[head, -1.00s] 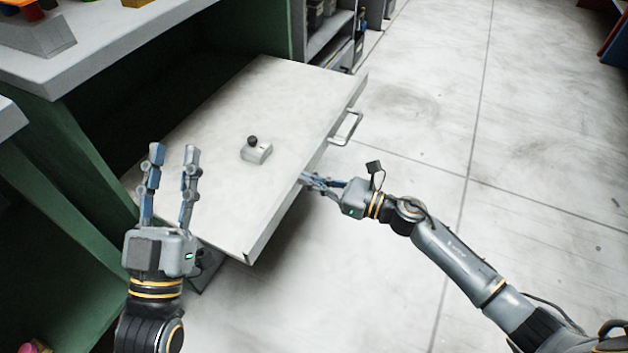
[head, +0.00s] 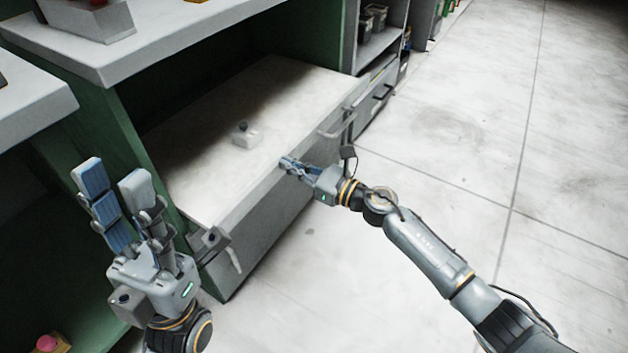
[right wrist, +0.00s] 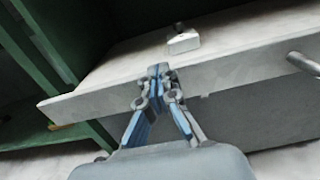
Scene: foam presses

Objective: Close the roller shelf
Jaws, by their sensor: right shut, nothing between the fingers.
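The roller shelf (head: 205,170) is a pale flat drawer board under a grey worktop. In the right wrist view the fingertips (right wrist: 158,70) meet that front face (right wrist: 235,80). My left gripper (head: 111,172) is open and empty, left of the shelf's near corner.
A small white box with a dark knob (head: 246,136) sits on the shelf. The grey worktop (head: 150,50) overhangs it. A green cabinet side (head: 120,150) stands left of it. Other shelves with bins (head: 375,20) stand behind. The floor at right is clear.

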